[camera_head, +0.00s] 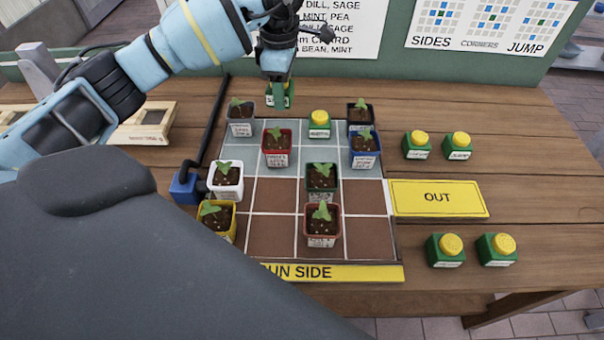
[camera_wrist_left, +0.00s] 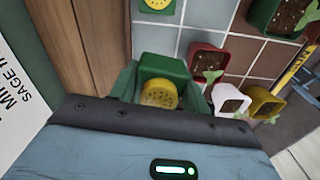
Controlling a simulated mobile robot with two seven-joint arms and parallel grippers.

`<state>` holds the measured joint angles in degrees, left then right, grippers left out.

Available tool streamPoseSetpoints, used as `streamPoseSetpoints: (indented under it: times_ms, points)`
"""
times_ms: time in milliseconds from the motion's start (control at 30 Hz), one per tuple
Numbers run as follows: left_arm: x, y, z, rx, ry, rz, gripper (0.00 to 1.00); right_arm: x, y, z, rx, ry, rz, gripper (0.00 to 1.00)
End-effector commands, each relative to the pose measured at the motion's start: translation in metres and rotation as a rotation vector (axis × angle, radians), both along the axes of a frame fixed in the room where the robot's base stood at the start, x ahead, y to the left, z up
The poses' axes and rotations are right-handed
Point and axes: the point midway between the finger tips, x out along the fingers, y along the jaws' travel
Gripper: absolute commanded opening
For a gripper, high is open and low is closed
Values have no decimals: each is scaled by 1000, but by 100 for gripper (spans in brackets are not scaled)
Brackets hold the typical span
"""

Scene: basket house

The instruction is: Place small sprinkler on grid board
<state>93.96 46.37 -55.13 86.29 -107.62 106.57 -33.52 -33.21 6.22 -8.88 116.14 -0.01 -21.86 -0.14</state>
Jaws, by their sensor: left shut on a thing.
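My left gripper (camera_head: 278,80) is shut on a small green sprinkler (camera_head: 288,93) with a yellow cap. It holds it at the back edge of the grid board (camera_head: 365,240), between the two back corner pots in the picture. The held sprinkler's yellow cap and green body also show in the left wrist view (camera_wrist_left: 158,95). How high it is above the surface is hard to tell. Another sprinkler (camera_head: 319,124) stands on the board's back row; it shows at the top of the left wrist view (camera_wrist_left: 158,5). My right gripper is not in view.
Several potted seedlings stand on the board, such as a red pot (camera_head: 277,150) and a blue pot (camera_head: 365,155). Several sprinklers (camera_head: 445,250) stand to the right around a yellow OUT plate (camera_head: 437,198). A black pipe (camera_head: 213,120) runs along the left. Some board cells are bare.

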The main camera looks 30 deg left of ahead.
Motion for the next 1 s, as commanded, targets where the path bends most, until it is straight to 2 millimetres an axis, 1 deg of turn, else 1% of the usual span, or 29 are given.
streamPoseSetpoints:
  times_ms: [33,133,300,367,467,600,700,800,1000]
  points:
    - [3,4,-1,-4,0,50,21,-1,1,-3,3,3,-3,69]
    - [7,8,0,-7,0,115,21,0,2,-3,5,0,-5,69]
    - [8,10,1,-9,-1,138,21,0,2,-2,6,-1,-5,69]
    - [7,9,-2,-8,1,137,21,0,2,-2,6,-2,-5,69]
    - [7,9,-16,-8,3,136,21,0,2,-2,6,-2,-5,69]
    - [7,9,-41,-7,3,135,21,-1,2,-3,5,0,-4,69]
    - [7,9,-54,-8,3,134,21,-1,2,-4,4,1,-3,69]
    - [7,9,-60,-9,-1,133,21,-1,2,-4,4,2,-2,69]
    - [7,9,-63,-8,0,133,21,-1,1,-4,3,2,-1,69]
